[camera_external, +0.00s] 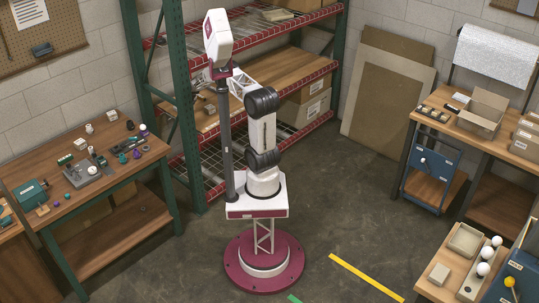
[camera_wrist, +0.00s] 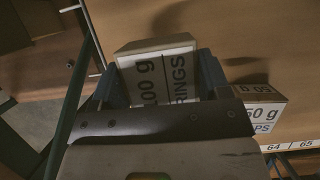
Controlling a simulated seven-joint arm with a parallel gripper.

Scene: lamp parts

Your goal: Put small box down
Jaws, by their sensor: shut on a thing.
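A small pale box (camera_wrist: 150,72) with black print reading "00 g" and "RINGS" is between the two blue-grey fingers of my gripper (camera_wrist: 163,78) in the wrist view. The gripper is shut on it, with a finger along each side. The box is above or against the brown shelf board (camera_wrist: 245,40); I cannot tell whether its underside touches. In the external view my arm stands before the shelving rack, and I cannot make out the gripper or the held box clearly.
A second small box (camera_wrist: 262,112), printed "50 g" and "PS", sits close to the right of my gripper. A label strip (camera_wrist: 285,146) with "64" and "65" marks the shelf edge. A green rack post (camera_wrist: 72,98) stands at left. Bare board lies beyond the held box.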

